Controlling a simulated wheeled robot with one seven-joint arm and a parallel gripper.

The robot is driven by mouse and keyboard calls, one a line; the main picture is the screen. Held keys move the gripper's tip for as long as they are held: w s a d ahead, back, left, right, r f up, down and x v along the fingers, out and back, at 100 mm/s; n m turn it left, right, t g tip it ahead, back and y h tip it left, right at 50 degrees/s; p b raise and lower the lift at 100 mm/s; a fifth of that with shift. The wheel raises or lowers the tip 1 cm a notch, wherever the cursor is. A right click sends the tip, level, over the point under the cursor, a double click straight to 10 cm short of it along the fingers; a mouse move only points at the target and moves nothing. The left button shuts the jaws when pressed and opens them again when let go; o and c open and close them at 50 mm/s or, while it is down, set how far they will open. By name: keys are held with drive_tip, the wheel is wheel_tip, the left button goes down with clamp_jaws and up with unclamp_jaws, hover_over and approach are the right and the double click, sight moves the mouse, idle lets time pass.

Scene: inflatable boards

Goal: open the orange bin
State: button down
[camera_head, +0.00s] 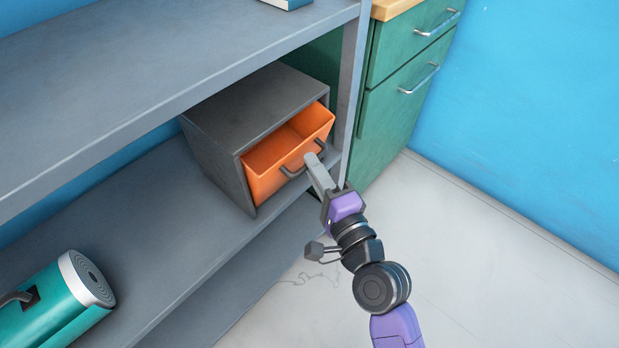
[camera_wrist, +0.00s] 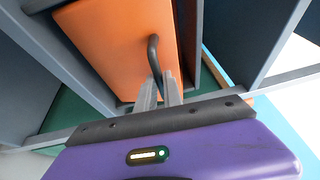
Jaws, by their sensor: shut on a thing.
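The orange bin (camera_head: 268,172) is a drawer in a dark grey box (camera_head: 250,100) on the middle shelf. It is pulled part way out, and its inside shows from above. A dark bar handle (camera_head: 291,172) is on its front. My gripper (camera_head: 311,160) is at the right end of the handle, shut on it. In the wrist view the orange front (camera_wrist: 120,45) fills the upper middle, and my gripper's fingers (camera_wrist: 158,88) close on the lower end of the handle (camera_wrist: 153,50).
A grey shelf upright (camera_head: 348,95) stands just right of the box. Green cabinets (camera_head: 395,105) with metal handles are beyond it. A teal rolled board (camera_head: 55,300) lies at the shelf's left. The pale floor (camera_head: 480,260) in front is clear.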

drive_tip(key=shift+t, duration=0.4)
drive_tip(key=shift+s+d+f+b, duration=0.35)
drive_tip(key=shift+f+b, duration=0.2)
drive_tip(key=shift+b, duration=0.4)
drive_tip(key=shift+s+d+f+b, duration=0.2)
drive_tip(key=shift+d+f+b, duration=0.3)
drive_tip(key=shift+b, duration=0.5)
drive_tip(key=shift+s+d+f+b, duration=0.3)
drive_tip(key=shift+f+b, duration=0.35)
drive_tip(key=shift+b, duration=0.3)
drive_tip(key=shift+f, duration=0.1)
drive_tip(key=c, duration=1.5)
unclamp_jaws()
drive_tip(key=shift+a, duration=0.1)
drive_tip(key=shift+r, duration=0.2)
drive_tip(key=v, duration=0.8)
drive_tip(key=shift+b, duration=0.45)
drive_tip(key=shift+w, duration=0.15)
